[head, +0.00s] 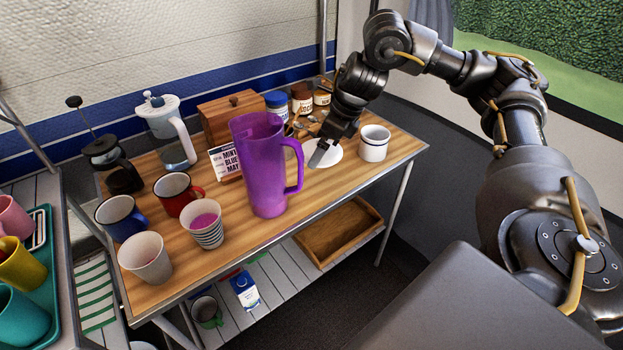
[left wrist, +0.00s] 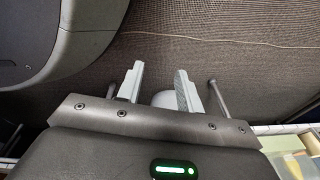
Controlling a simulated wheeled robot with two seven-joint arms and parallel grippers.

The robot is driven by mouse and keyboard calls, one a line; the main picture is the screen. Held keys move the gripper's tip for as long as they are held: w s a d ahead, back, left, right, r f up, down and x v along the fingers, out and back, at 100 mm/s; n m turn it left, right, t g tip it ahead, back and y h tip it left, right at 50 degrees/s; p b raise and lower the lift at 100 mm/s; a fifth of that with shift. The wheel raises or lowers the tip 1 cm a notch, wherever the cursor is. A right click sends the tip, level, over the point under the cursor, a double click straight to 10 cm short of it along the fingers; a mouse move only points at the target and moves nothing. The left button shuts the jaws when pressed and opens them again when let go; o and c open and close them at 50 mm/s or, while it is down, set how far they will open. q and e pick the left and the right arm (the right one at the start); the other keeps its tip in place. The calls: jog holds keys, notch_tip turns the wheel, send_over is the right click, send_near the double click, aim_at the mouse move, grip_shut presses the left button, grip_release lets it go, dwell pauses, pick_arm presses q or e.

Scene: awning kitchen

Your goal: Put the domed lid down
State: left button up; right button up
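I cannot pick out a loose domed lid for certain. The glass press (head: 112,165) at the table's left end has a dark rounded top (head: 102,148), with a rod and black knob (head: 74,102) standing high above it at a tilt. My right gripper (head: 319,155) points down at the white round disc (head: 328,154) near the table's right end. Its fingers overlap the disc, and I cannot tell whether they touch or hold anything. My left gripper (left wrist: 160,84) is open in the left wrist view, over dark floor. A pale rounded thing (left wrist: 164,98) shows between its fingers, unidentified.
A tall purple pitcher (head: 262,165) stands left of my right gripper, and a white mug (head: 374,143) stands close on its right. Jars (head: 302,97) and a wooden box (head: 230,115) line the back. Several cups crowd the front left. The right front tabletop (head: 330,187) is clear.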

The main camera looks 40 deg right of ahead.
jog(key=shift+s+a+f, duration=0.1)
jog(key=shift+f, duration=0.3)
jog(key=b, duration=0.3)
send_over(315, 185)
jog(key=s, duration=0.1)
jog(key=f, duration=0.3)
jog(key=d+f, duration=0.1)
jog(key=f, duration=0.1)
jog(key=shift+f, duration=0.2)
jog(key=shift+a, duration=0.1)
jog(key=shift+f, duration=0.5)
notch_tip(315, 185, down, 3)
jog(key=shift+r+b, duration=0.15)
jog(key=shift+b, duration=0.65)
pick_arm(q)
jog(key=w+d+r, duration=0.4)
jog(key=w+r, duration=0.2)
jog(key=r, duration=0.4)
jog(key=shift+w+r+t+h, duration=0.2)
jog(key=shift+r+t+h, duration=0.1)
pick_arm(e)
jog(key=o, duration=0.6)
jog(key=shift+c, duration=0.2)
jog(key=shift+o, duration=0.2)
